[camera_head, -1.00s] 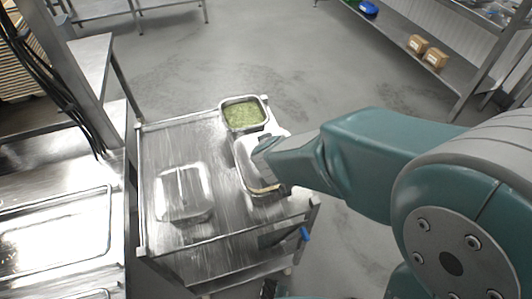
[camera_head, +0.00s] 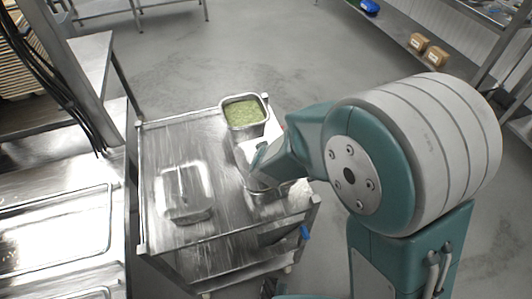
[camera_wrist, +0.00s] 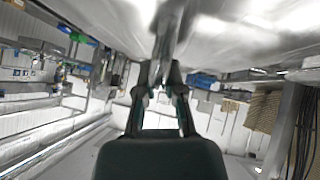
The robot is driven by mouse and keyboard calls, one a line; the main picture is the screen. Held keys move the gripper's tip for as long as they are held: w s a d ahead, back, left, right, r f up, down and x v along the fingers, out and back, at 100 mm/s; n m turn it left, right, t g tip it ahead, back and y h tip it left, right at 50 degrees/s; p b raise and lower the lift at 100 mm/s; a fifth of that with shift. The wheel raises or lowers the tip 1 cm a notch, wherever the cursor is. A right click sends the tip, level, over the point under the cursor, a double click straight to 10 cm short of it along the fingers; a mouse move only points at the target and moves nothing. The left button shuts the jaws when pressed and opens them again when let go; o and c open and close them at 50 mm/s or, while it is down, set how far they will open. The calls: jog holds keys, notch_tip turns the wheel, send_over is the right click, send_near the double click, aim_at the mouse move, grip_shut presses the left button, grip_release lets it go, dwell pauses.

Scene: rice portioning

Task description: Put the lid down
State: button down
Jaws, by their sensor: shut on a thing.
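My gripper (camera_head: 262,160) is over the right side of the steel cart, its fingertips partly hidden by my arm. In the wrist view my gripper (camera_wrist: 163,72) is shut on the narrow metal handle of the lid. The lid (camera_wrist: 235,30) spreads above the fingers as a bright, blurred sheet. In the head view its outline is hard to separate from the shiny metal around the gripper. A metal pan (camera_head: 268,196) shows partly under my gripper; whether the lid touches it I cannot tell.
An open pan of green food (camera_head: 245,112) stands behind my gripper on the cart (camera_head: 225,225). A shiny rectangular metal piece with a handle (camera_head: 184,190) is on the cart's left. Bare cart top lies between. A steel counter (camera_head: 50,235) adjoins at left.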

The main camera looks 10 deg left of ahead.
jog(key=shift+f, duration=0.6)
jog(key=c, duration=0.8)
grip_release()
jog(key=shift+o, duration=0.2)
jog(key=shift+r, duration=0.1)
jog(key=shift+r, duration=0.25)
jog(key=v, duration=1.2)
jog(key=shift+r, duration=0.3)
